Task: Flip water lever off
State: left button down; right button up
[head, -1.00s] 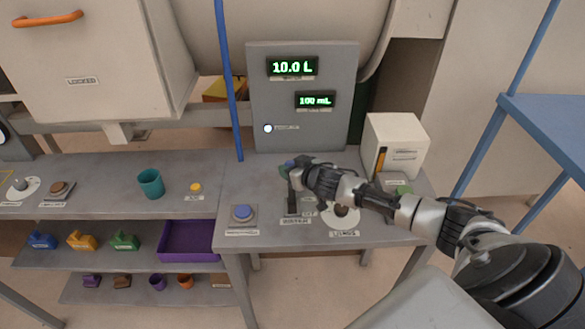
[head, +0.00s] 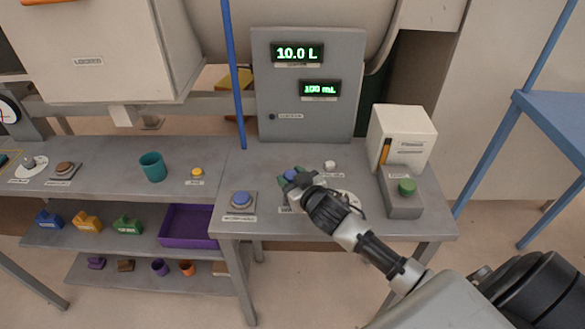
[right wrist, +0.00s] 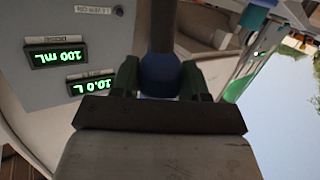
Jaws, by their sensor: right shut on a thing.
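The water lever has a blue knob (head: 290,174), which shows on the right-hand table in front of the grey display panel (head: 262,105). My right gripper (head: 292,178) is shut on this knob. In the right wrist view the blue knob (right wrist: 160,76) sits between the two dark green fingers (right wrist: 160,82), with a dark shaft running up from it. The lever's base and most of its label are hidden by the gripper in the head view. The panel reads 10.0 L and 100 mL, and its small round indicator (head: 272,117) is dark. My left gripper is not in view.
A blue button (head: 241,199) is left of the lever. A green button (head: 406,186) and a white box (head: 401,138) stand to the right. A small white knob (head: 330,165) is close behind my gripper. A blue pole (head: 231,75) rises left of the panel.

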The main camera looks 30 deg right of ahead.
jog(key=shift+s+a+f, duration=0.4)
jog(key=shift+s, duration=0.3)
jog(key=shift+a+f, duration=0.1)
jog(key=shift+f, duration=0.05)
jog(key=o, duration=1)
jog(key=shift+o, duration=1.3)
jog(key=s+r+b, duration=0.1)
jog(key=s+r, duration=0.1)
jog(key=s, duration=0.8)
jog(key=shift+s+d+b, duration=0.2)
jog(key=shift+s+b, duration=0.1)
